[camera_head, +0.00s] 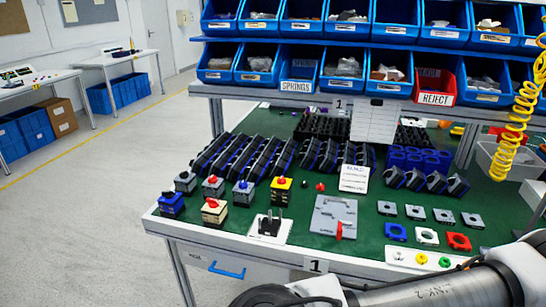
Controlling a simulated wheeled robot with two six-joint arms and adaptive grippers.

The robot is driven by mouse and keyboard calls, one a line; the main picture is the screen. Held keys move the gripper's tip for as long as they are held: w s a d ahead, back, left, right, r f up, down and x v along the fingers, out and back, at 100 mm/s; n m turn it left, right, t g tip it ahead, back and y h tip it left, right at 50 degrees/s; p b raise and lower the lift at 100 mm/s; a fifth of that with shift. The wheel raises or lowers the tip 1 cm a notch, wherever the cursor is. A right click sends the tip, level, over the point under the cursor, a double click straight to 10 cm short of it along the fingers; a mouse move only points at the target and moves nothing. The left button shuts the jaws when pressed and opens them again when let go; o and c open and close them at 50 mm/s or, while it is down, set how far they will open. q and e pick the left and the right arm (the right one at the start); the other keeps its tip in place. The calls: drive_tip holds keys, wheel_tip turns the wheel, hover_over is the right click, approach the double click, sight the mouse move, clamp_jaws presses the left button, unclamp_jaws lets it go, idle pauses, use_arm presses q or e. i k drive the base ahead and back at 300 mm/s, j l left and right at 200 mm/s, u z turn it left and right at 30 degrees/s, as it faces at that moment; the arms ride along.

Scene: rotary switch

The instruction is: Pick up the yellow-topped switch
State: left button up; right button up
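The yellow-topped switch (281,184) stands upright on the green table, with a red knob on its yellow top and a dark lower body. It is at the right end of the back row of small switches. Nothing touches it from above. Part of my arm crosses the bottom right corner of the head view, with dark rounded parts at the bottom edge. I see no gripper fingers in this view, neither left nor right.
A black fixture on a white plate (254,235) and a grey plate (322,228) are in front. Black racks (240,158) stand behind, below blue bins (260,64).

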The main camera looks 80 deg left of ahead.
sight(281, 196)
drive_tip(key=u, duration=2.65)
